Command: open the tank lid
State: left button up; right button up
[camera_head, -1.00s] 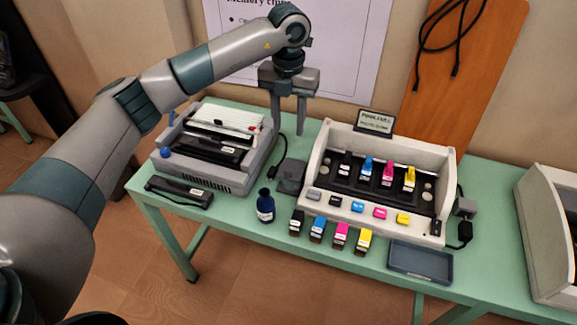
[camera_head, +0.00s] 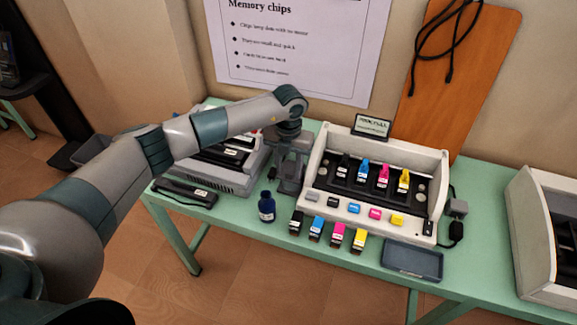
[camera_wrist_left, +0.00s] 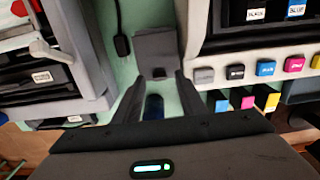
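A dark grey box (camera_wrist_left: 155,52) with a flat flap-like top stands on the green table, left of the white cartridge exhibit; it seems to be the tank with its lid down. In the head view it is mostly hidden behind my left gripper (camera_head: 289,186). My left gripper points down, open and empty, above the front of this box. In the left wrist view its two fingers (camera_wrist_left: 158,88) are apart, with the box's front edge beyond them. I cannot tell whether they touch it. My right gripper is not in view.
A dark blue bottle (camera_head: 266,207) stands just in front of the gripper. The white exhibit (camera_head: 432,195) with colored cartridges is close on the right, a grey printer (camera_head: 215,180) on the left. Loose cartridges (camera_head: 337,235) and a blue-grey tray (camera_head: 412,260) lie in front.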

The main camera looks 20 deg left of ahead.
pick_arm(q)
jog(key=shift+f, duration=0.6)
jog(key=shift+c, duration=0.7)
grip_shut()
